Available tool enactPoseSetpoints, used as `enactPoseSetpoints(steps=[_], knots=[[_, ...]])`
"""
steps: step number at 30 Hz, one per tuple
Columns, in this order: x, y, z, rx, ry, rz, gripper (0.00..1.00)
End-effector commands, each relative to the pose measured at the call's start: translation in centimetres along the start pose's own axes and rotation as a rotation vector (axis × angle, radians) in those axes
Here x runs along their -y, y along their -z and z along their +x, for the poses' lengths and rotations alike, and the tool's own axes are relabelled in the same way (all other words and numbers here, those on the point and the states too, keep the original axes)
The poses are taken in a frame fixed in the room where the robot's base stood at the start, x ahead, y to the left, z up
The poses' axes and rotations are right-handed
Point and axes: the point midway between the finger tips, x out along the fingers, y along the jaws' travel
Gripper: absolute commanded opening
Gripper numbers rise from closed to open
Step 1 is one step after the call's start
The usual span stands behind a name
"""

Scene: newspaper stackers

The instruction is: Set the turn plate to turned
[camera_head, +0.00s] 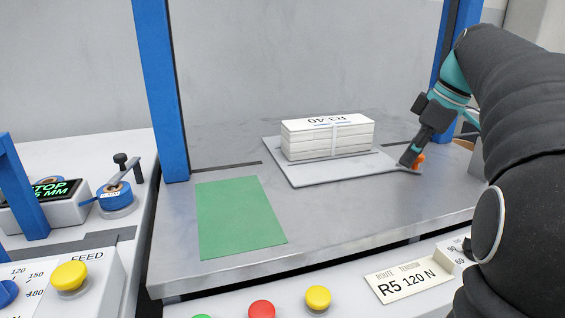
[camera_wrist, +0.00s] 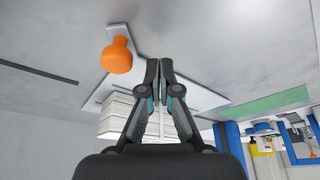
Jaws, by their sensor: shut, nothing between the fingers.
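The turn plate (camera_head: 305,177) is a flat pale grey plate on the metal table, with an arm reaching right to an orange knob (camera_head: 419,161). A strapped stack of white paper (camera_head: 328,143) lies on it, printed label upside down in the head view. My gripper (camera_head: 407,160) is shut and empty beside the knob, partly hiding it. In the wrist view my shut fingertips (camera_wrist: 159,62) show to the right of the orange knob (camera_wrist: 117,56), with a gap in the picture. The plate (camera_wrist: 200,97) and stack (camera_wrist: 118,112) show behind my fingers.
A green mat (camera_head: 238,217) lies left of the plate. Blue posts (camera_head: 160,90) stand at the left and right of the table. Red (camera_head: 261,309) and yellow (camera_head: 318,298) buttons and an R5 120 N card (camera_head: 408,281) line the front. The table's front is clear.

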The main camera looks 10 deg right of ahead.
Motion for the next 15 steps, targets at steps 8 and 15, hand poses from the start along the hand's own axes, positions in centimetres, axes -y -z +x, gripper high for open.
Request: enactPoseSetpoints(steps=[8, 15], knots=[[-1.8, -0.3, -0.1, -0.001, -0.001, 0.003, 0.00], [-2.6, -0.3, -0.2, -0.002, -0.009, 0.003, 0.00]])
